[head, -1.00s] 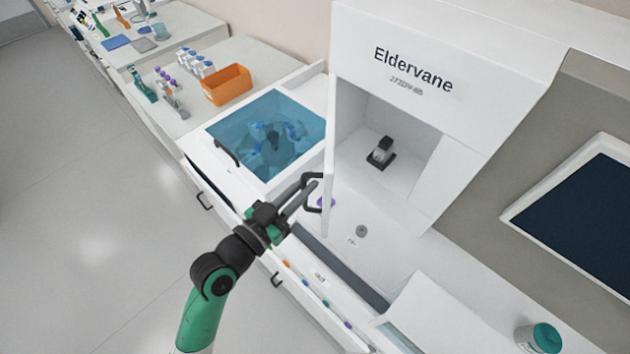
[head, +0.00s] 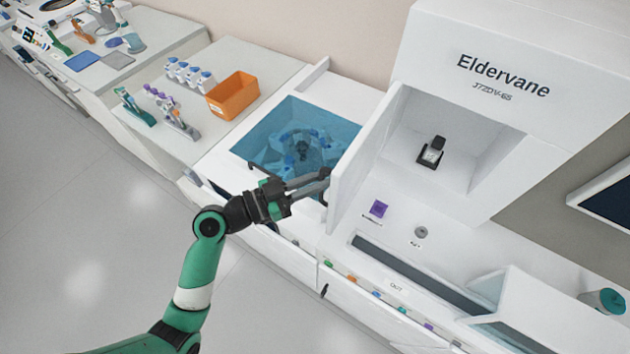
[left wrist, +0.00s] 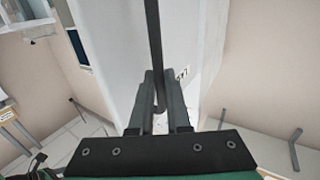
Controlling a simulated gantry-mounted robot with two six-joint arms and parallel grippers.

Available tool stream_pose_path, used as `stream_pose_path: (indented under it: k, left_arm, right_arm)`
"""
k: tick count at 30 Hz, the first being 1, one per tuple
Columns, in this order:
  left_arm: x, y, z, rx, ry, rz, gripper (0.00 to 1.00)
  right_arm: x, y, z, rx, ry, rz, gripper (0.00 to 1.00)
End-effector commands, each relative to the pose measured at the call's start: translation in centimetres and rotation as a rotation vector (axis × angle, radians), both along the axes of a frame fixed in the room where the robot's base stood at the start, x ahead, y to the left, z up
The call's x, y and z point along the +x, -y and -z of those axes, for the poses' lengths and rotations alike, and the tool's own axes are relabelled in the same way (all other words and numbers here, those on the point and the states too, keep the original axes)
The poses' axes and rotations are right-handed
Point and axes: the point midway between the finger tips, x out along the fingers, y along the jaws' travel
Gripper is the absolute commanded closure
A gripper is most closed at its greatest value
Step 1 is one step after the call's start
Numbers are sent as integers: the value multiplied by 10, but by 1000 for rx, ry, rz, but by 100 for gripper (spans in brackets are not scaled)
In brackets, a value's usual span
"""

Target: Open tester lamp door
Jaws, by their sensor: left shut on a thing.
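The white lamp door (head: 362,148) of the Eldervane tester (head: 470,50) stands swung open at the left side of its compartment (head: 470,140). My left gripper (head: 322,178) is at the door's outer edge, shut on the black door handle (left wrist: 153,40). In the left wrist view, the handle bar runs between the two fingers (left wrist: 160,105), with the white door face behind it. Inside the open compartment is a small black holder with a light top (head: 431,152). My right gripper is not in view.
A blue-lidded centrifuge (head: 300,138) lies just left of the door, close to my gripper. An orange bin (head: 232,95) and tube racks (head: 188,78) stand on the bench beyond. Open floor lies at left.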

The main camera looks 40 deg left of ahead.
Motion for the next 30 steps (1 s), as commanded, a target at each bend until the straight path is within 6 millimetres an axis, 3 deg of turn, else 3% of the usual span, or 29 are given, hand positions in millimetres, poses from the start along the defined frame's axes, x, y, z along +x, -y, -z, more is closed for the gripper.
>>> stream_pose_path:
  k: [16,17,21,30]
  left_arm:
    - [7,-1,3,2,-7,27,100]
    - [7,-1,3,2,-7,27,82]
    - [7,0,3,1,-5,28,57]
    - [7,0,1,0,-2,28,56]
  right_arm:
    - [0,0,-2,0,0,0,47]
    - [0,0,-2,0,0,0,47]
    - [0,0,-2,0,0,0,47]
    - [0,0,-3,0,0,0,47]
